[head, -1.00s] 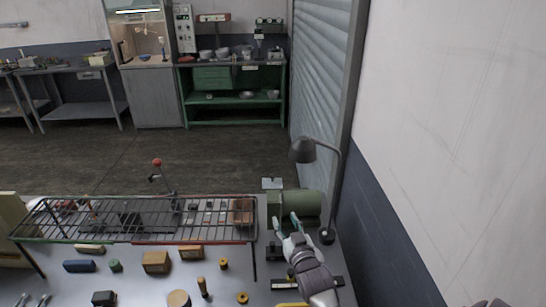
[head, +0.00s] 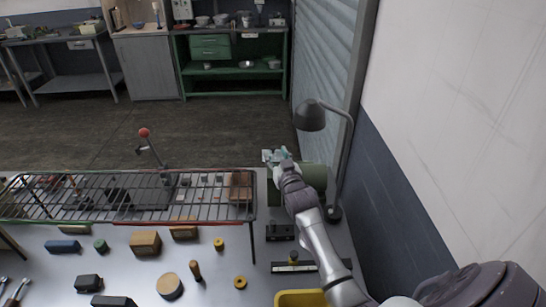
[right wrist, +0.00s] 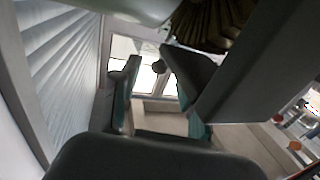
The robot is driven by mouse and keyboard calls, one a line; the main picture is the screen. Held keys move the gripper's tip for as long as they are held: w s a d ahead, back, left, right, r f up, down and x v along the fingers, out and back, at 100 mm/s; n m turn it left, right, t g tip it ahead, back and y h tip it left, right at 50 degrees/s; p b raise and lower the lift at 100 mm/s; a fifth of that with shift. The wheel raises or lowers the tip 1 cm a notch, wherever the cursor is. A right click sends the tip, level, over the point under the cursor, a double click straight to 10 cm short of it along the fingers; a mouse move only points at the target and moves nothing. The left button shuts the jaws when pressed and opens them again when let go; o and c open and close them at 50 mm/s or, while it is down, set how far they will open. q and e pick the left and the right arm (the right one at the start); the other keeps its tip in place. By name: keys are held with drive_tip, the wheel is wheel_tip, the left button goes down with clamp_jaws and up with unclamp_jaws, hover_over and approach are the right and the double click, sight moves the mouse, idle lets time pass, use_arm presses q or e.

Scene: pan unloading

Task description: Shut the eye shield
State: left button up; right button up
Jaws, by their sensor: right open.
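A green machine with a rounded body (head: 314,176) stands at the right end of the bench. A small pale plate, which looks like the eye shield (head: 266,153), sticks up at its back left. My right gripper (head: 278,156) is open over the machine's left end, its tips close to the plate. I cannot tell whether they touch it. In the right wrist view the teal fingers (right wrist: 155,85) are apart with nothing clearly between them. A brown ribbed part (right wrist: 212,22) shows above them, and a pale edge lies at the top. My left gripper is out of view.
A black desk lamp (head: 310,116) stands close on the right, by the shutter and wall. A wire rack (head: 130,195) spans the bench to the left. Small parts and a yellow bin (head: 300,298) lie in front.

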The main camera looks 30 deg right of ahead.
sight(274, 150)
drive_tip(key=b+x, duration=0.1)
drive_tip(key=x, duration=0.1)
drive_tip(key=shift+w+f, duration=0.15)
drive_tip(key=shift+w, duration=0.2)
drive_tip(key=shift+w+d+r+b, duration=0.15)
drive_tip(key=shift+w+r+b, duration=0.05)
drive_tip(key=shift+w+b, duration=0.25)
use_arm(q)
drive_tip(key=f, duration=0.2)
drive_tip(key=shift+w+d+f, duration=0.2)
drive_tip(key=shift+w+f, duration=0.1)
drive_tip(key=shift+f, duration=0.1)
use_arm(e)
drive_tip(key=shift+d, duration=0.1)
clamp_jaws()
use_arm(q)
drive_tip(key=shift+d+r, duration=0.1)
use_arm(e)
drive_tip(key=shift+r, duration=0.1)
